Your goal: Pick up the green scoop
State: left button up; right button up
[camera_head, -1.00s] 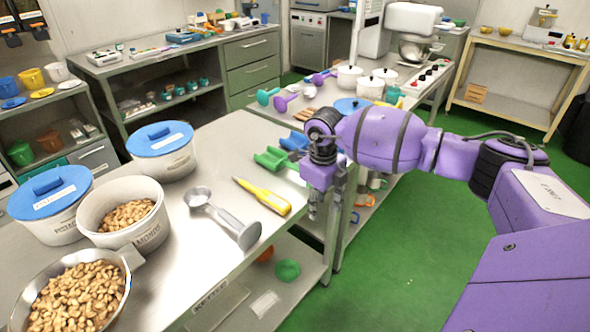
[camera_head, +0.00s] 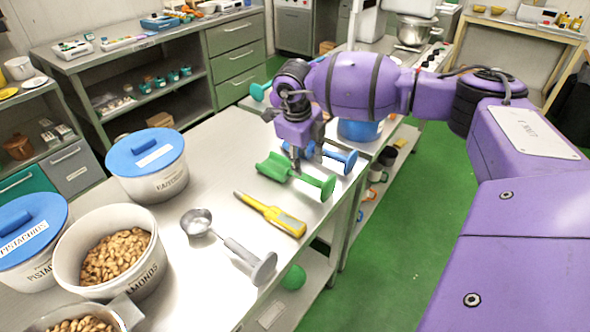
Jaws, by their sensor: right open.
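The green scoop (camera_head: 277,167) lies on the metal table near its right edge, its round handle end (camera_head: 328,188) toward the right. My right gripper (camera_head: 296,168) points down over the scoop, close to the middle of it. The gripper is open; I cannot tell whether its fingers touch the scoop. Part of the scoop is hidden behind the fingers. My left gripper is not in view.
A blue scoop (camera_head: 340,156) lies just behind the green one. A yellow tool (camera_head: 270,214) and a grey scoop (camera_head: 248,260) lie in front. Lidded white tubs (camera_head: 150,180) and an open almond tub (camera_head: 70,245) stand at left.

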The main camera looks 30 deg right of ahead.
aim_at(305, 175)
jog(key=shift+d+f, duration=0.1)
jog(key=shift+f, duration=0.35)
jog(key=shift+s+d+f, duration=0.1)
jog(key=shift+s+f, duration=0.1)
jog(key=shift+f, duration=0.35)
jog(key=shift+s+f, duration=0.2)
jog(key=shift+f, duration=0.35)
jog(key=f, duration=0.2)
jog(key=w+f, duration=0.1)
jog(key=shift+d+f, duration=0.2)
jog(key=shift+f, duration=0.2)
jog(key=shift+d+f, duration=0.1)
jog(key=shift+f, duration=0.1)
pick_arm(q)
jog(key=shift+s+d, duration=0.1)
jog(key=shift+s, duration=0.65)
pick_arm(e)
jog(key=shift+s, duration=0.1)
jog(key=shift+c, duration=0.5)
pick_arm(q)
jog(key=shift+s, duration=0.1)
pick_arm(e)
grip_shut()
